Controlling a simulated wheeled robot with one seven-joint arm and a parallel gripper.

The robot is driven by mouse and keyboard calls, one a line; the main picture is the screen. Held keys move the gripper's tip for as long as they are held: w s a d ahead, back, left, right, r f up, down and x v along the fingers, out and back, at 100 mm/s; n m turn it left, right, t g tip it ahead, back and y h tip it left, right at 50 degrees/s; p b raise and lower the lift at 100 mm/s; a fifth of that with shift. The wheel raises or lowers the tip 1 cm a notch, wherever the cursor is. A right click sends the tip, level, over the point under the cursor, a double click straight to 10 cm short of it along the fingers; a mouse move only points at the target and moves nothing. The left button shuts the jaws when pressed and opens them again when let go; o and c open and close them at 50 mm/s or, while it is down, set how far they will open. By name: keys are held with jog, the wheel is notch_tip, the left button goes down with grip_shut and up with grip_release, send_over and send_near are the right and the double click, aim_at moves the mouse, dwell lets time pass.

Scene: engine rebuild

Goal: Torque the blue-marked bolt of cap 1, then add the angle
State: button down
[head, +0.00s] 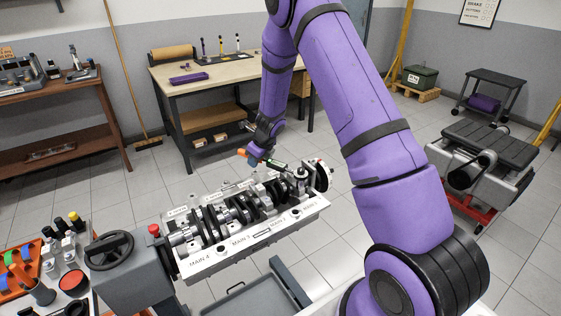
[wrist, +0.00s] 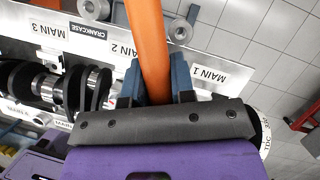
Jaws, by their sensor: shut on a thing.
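My gripper (head: 257,156) is over the far side of the engine block (head: 218,262), near its right end. In the wrist view my gripper (wrist: 156,82) has its blue fingers shut on the orange handle (wrist: 149,40) of a wrench-like tool. In the head view the orange handle (head: 242,152) sticks out to the left of the gripper, and a dark shaft reaches right towards the MAIN 1 end. The MAIN 1 label (wrist: 208,74) lies just right of the fingers in the wrist view. The blue-marked bolt and the tool's contact with it cannot be made out.
The crankshaft (wrist: 60,88) lies along the block, with a degree wheel (head: 318,176) at its right end. A stand with a handwheel (head: 109,250) holds the left end. A tool tray (head: 22,262) is at lower left, and a workbench (head: 215,80) stands behind.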

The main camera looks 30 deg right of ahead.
jog(key=shift+s+a+r+n, duration=0.1)
jog(key=shift+s+a+n, duration=0.1)
jog(key=shift+a+n, duration=0.3)
dwell(1.1)
jog(key=shift+r, duration=1.4)
dwell(4.3)
